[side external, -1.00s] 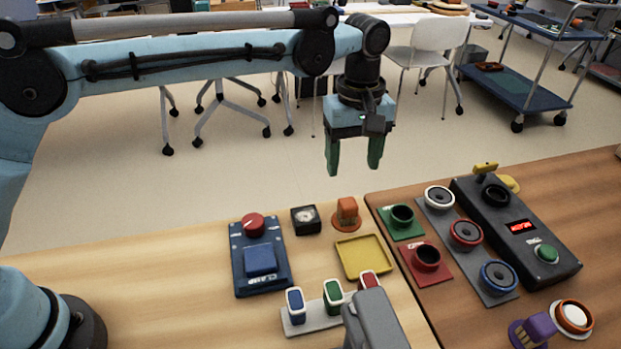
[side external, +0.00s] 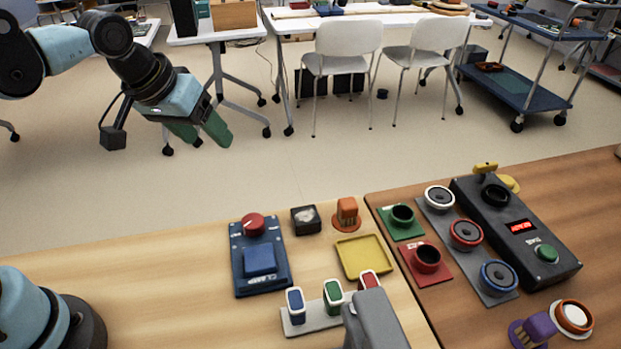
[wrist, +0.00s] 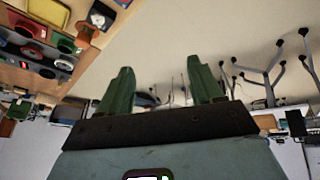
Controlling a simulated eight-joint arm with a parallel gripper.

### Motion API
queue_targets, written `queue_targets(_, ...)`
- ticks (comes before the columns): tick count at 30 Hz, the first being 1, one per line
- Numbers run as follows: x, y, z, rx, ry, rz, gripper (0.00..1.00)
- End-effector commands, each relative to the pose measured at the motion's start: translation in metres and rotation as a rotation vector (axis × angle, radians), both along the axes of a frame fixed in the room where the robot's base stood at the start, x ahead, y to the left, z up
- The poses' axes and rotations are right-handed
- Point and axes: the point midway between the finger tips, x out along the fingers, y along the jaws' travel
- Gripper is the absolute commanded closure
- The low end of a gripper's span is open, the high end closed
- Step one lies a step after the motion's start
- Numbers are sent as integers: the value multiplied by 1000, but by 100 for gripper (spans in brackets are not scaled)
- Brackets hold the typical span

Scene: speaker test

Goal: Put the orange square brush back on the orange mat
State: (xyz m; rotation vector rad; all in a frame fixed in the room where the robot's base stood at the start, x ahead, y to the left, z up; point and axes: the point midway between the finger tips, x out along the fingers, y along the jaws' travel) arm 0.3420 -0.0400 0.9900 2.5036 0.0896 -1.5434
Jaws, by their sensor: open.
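The orange brush (side external: 347,207) stands upright at the back of the light wood table, next to the yellow tray. It appears to rest on the small orange mat (side external: 338,224), whose rim shows around its foot; its exact seating is too small to tell. The brush also shows small and upside down at the top left of the wrist view (wrist: 86,31). My gripper (side external: 212,140) is open and empty, high up and left of the brush, tilted and well away from it. Its two green fingers show apart in the wrist view (wrist: 160,68).
A black gauge (side external: 305,220), a blue box with a red knob (side external: 262,262) and a yellow tray (side external: 364,257) surround the brush. A rack of coloured blocks (side external: 312,325) is in front. Speaker parts (side external: 466,234) and a black panel (side external: 530,240) lie right.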

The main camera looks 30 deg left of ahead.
Motion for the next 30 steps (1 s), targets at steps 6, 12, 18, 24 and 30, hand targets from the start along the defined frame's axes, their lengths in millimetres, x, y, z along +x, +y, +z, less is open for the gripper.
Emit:
queue_targets(6, -38, 29, -26, 95, -108, -96, 34)
queue_targets(12, -52, 39, -40, 145, -151, -140, 34)
queue_targets(18, -52, 40, -41, 151, -156, -146, 34)
queue_targets(24, -52, 40, -40, 150, -155, -146, 34)
queue_targets(30, -52, 39, -40, 150, -155, -146, 34)
